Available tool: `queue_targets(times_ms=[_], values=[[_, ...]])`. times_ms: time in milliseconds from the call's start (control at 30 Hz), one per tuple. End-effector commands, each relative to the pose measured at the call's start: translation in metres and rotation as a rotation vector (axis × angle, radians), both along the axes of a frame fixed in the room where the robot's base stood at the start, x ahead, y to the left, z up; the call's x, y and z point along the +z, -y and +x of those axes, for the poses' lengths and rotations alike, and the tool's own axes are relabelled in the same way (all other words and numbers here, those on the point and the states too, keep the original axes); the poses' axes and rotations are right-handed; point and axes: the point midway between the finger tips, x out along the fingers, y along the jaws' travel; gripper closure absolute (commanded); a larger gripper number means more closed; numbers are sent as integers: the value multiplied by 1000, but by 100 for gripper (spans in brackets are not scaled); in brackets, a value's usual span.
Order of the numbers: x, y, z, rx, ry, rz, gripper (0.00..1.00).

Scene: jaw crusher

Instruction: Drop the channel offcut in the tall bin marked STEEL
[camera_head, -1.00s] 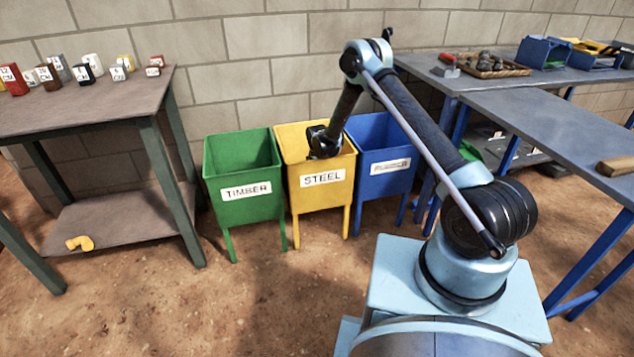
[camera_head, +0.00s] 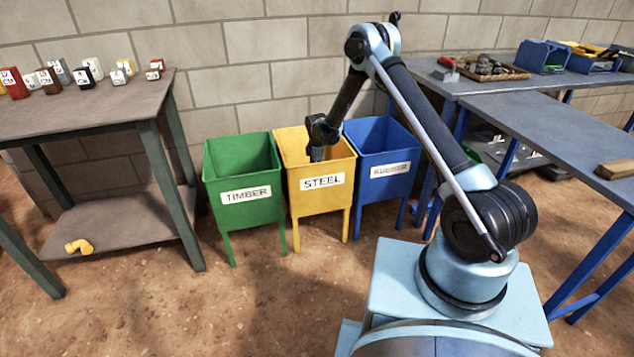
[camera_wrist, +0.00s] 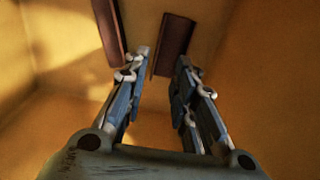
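The yellow bin marked STEEL (camera_head: 322,198) stands between a green and a blue bin. My gripper (camera_head: 317,154) points down into its open top in the head view. In the wrist view its two fingers (camera_wrist: 161,58) are apart, with a clear gap between them. Beyond the fingertips are two dark reddish-brown pieces, one at the left (camera_wrist: 108,30) and one at the right (camera_wrist: 174,45), against the bin's yellow inside (camera_wrist: 60,120). I cannot tell which of them is the channel offcut, or whether they are parts of one thing. Nothing clearly sits between the fingers.
The green TIMBER bin (camera_head: 246,213) is close on the left, the blue bin (camera_head: 383,187) close on the right. A brown table (camera_head: 90,108) with small labelled blocks stands left. Blue-legged benches (camera_head: 560,125) stand right. A block wall is behind; the front floor is open.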

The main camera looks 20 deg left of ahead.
Motion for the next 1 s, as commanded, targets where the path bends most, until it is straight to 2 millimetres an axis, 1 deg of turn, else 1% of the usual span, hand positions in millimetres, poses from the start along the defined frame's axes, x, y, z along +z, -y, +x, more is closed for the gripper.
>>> queue_targets(times_ms=[33,100,300,500,767,867,967,1000], values=[[10,0,0,0,0,0,75],[22,0,0,0,0,0,75],[49,-1,0,1,0,0,75],[62,0,0,1,0,0,75],[67,2,1,-7,1,0,75],[83,12,3,-38,3,2,75],[110,30,7,-98,8,5,75],[122,39,8,-127,10,7,75]])
